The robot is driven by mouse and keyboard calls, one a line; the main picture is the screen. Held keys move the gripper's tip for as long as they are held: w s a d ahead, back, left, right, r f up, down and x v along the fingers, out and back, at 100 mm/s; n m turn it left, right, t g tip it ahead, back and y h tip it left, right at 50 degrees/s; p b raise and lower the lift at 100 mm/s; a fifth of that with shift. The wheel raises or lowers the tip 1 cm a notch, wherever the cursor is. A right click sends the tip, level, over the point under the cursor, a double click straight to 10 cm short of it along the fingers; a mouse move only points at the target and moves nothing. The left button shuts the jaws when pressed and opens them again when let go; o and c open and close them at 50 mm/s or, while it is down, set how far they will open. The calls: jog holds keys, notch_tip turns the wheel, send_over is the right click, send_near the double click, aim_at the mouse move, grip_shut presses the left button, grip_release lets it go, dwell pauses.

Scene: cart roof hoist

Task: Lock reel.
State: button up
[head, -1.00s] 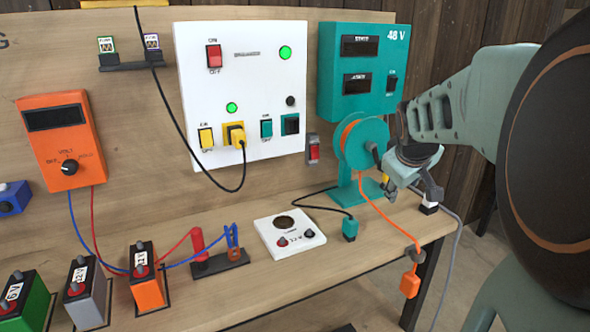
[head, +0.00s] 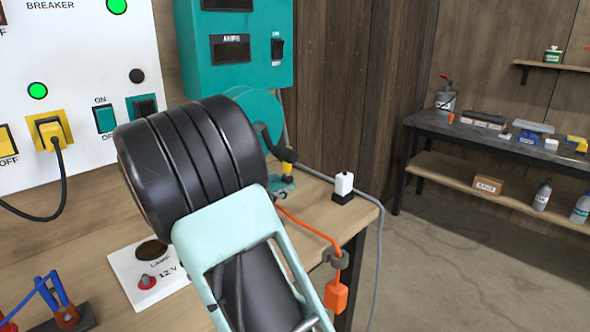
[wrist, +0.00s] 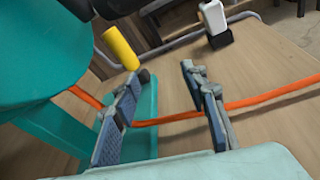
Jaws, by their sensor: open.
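The teal reel (head: 250,103) stands on the bench at the right, partly hidden by my arm in the head view. In the wrist view its teal side (wrist: 40,55) fills the upper left, with its teal stand (wrist: 141,125) below. A yellow cylindrical knob (wrist: 121,47) sticks out beside the reel, close to a dark part. The orange cable (wrist: 175,115) runs past the stand and behind my fingers. My gripper (wrist: 160,78) is open and empty, its fingertips just short of the yellow knob. In the head view my own arm largely hides the gripper.
A white-topped black block (head: 343,184) stands near the bench's right end. The orange cable hangs through a grey ring (head: 336,259) to an orange plug (head: 337,296). A side table (head: 470,131) stands far right.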

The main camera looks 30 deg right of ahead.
aim_at(284, 167)
jog(key=w+n, duration=0.1)
jog(key=w+a+n+t+h+b, duration=0.1)
jog(key=w, duration=0.1)
jog(key=shift+a+f+n+t, duration=0.1)
jog(key=shift+f+n+t, duration=0.1)
jog(key=shift+n+t, duration=0.1)
jog(key=shift+w+a+r+n+t+h, duration=0.15)
jog(key=shift+a+r+n+t+h, duration=0.05)
jog(key=shift+a+n+t+h, duration=0.1)
jog(key=shift+w+d, duration=0.1)
jog(key=shift+w, duration=0.1)
jog(key=b+x, duration=0.2)
jog(key=x, duration=0.8)
jog(key=shift+w+d+r, duration=0.15)
jog(key=shift+w+d, duration=0.05)
jog(key=shift+d, duration=0.1)
grip_shut()
